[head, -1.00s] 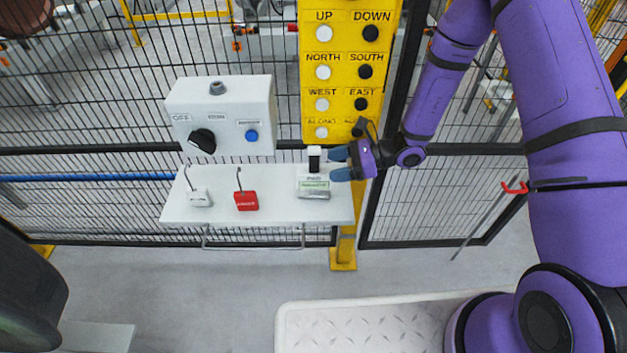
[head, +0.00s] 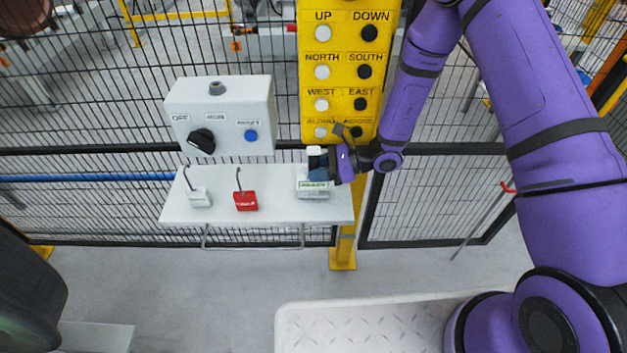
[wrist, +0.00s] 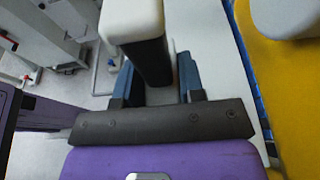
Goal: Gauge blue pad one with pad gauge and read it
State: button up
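The pad gauge stands on the white shelf, with a grey body (head: 313,192), a green label and a black upright handle with a white top (head: 314,151). My gripper (head: 318,172) reaches in from the right at the handle. In the wrist view, the black handle (wrist: 152,62) with its white cap lies between my two blue fingers (wrist: 157,80). A narrow gap shows between the handle and the right finger, so my gripper looks open around it. The gauge rests on the shelf. I cannot make out blue pad one.
The white shelf (head: 270,211) also holds a red padlock (head: 246,201) and a white padlock (head: 199,198). Above it are a white switch box (head: 222,118) and a yellow button panel (head: 345,85). Black mesh fencing stands behind. Floor (head: 200,280) in front is clear.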

aim_at(317, 159)
grip_shut()
jog(key=shift+r, duration=0.15)
jog(key=shift+r, duration=0.55)
notch_tip(317, 159, up, 2)
jog(key=shift+r, duration=0.1)
jog(key=s+d, duration=0.3)
jog(key=d, duration=0.4)
jog(key=s+d+r, duration=0.1)
jog(key=s+d, duration=0.3)
jog(key=d, duration=0.3)
jog(key=shift+d+r, duration=0.2)
